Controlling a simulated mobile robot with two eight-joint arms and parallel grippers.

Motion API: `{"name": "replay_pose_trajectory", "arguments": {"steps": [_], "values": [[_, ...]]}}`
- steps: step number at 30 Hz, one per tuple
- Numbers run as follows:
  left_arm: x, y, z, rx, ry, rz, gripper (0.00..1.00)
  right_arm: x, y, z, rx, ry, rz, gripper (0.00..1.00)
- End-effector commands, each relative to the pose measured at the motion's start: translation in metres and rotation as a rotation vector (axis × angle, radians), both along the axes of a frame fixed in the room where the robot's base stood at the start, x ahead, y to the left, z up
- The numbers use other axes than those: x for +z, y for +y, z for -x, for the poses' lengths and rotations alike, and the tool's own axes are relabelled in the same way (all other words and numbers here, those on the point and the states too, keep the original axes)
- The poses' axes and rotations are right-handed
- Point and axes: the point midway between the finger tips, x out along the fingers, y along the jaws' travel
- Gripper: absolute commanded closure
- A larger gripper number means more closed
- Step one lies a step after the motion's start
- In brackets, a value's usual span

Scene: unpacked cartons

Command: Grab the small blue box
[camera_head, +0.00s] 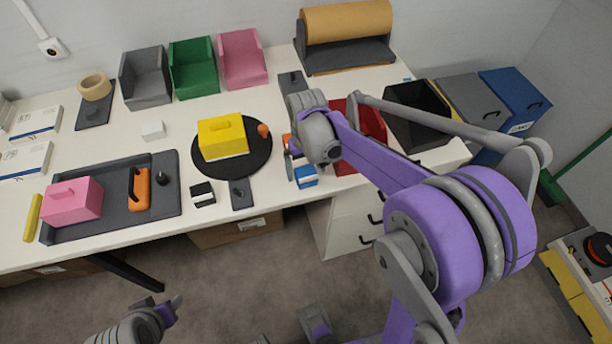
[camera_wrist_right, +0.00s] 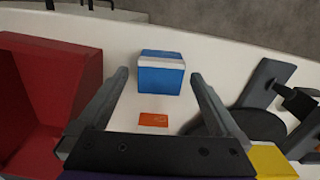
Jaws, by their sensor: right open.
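The small blue box (camera_head: 306,177) with a white band stands near the front edge of the white table. In the right wrist view the blue box (camera_wrist_right: 161,78) is upright, centred between the fingertips. My right gripper (camera_head: 294,163) is above and just behind it, partly hidden by its own wrist. In the wrist view its two fingers (camera_wrist_right: 160,84) are spread, with clear table between each and the box. My left gripper (camera_head: 168,308) is at the bottom left, off the table over the floor; its jaw opening is unclear.
A red bin (camera_wrist_right: 42,90) stands close to one finger; a black turntable (camera_head: 255,163) with a yellow box (camera_head: 222,137) lies on the other side. An orange card (camera_wrist_right: 153,120) lies beside the blue box. A small black-and-white box (camera_head: 202,194) sits further left.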

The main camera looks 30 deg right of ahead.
Motion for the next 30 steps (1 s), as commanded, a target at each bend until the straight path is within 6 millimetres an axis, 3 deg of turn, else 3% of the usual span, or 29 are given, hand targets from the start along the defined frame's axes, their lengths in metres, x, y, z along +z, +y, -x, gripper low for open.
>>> {"name": "replay_pose_trajectory", "arguments": {"steps": [6, 14, 27, 30], "values": [[-0.003, 0.000, 0.000, 0.000, 0.001, 0.000, 0.50, -0.025, 0.000, -0.001, 0.000, 0.000, 0.000, 0.00], [-0.003, 0.000, 0.000, 0.000, 0.001, 0.000, 0.50, -0.026, 0.000, -0.001, 0.000, 0.000, 0.000, 0.02], [-0.003, 0.000, 0.000, 0.000, 0.001, 0.000, 0.50, -0.026, 0.000, -0.001, 0.000, 0.000, 0.000, 0.81], [-0.003, 0.000, 0.000, 0.000, 0.001, 0.000, 0.50, -0.026, 0.000, -0.001, 0.000, 0.000, 0.000, 0.85]]}}
